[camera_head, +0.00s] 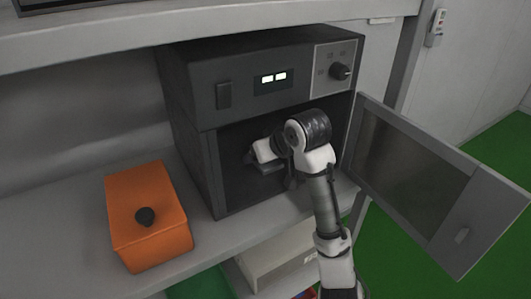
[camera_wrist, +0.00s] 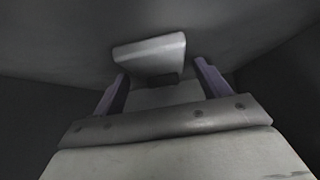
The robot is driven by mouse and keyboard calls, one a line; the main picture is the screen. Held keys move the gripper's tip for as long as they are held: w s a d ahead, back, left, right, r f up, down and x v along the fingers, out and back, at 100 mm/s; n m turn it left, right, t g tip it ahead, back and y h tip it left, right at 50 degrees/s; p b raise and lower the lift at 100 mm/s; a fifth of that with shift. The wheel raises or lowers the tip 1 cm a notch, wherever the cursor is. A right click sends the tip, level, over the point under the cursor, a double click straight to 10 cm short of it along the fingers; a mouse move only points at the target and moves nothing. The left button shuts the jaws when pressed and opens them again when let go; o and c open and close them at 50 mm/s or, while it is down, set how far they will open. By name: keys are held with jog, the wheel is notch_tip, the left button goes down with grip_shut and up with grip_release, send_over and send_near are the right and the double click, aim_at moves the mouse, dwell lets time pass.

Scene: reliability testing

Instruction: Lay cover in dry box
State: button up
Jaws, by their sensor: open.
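The dry box (camera_head: 180,95) is a dark grey cabinet on the shelf, with its door (camera_head: 415,180) swung open to the right. My arm reaches into its dark chamber. My gripper (camera_head: 258,165) is inside, partly lost in shadow. In the wrist view my gripper (camera_wrist: 160,68) is open, its two fingers apart. A pale grey block-like piece, perhaps the cover (camera_wrist: 150,52), lies against a dark surface of the chamber by the fingertips. I cannot tell whether the fingers touch it. In the head view I cannot make out this piece clearly.
An orange box (camera_head: 150,190) with a dark round knob on it stands on the shelf (camera_head: 80,262) left of the dry box. The open door and the chamber walls bound the arm on the right and inside. A pale box (camera_head: 285,255) is on the level below.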

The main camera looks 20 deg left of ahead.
jog(key=v, duration=1.2)
jog(key=shift+p, duration=0.35)
jog(key=shift+d, duration=0.1)
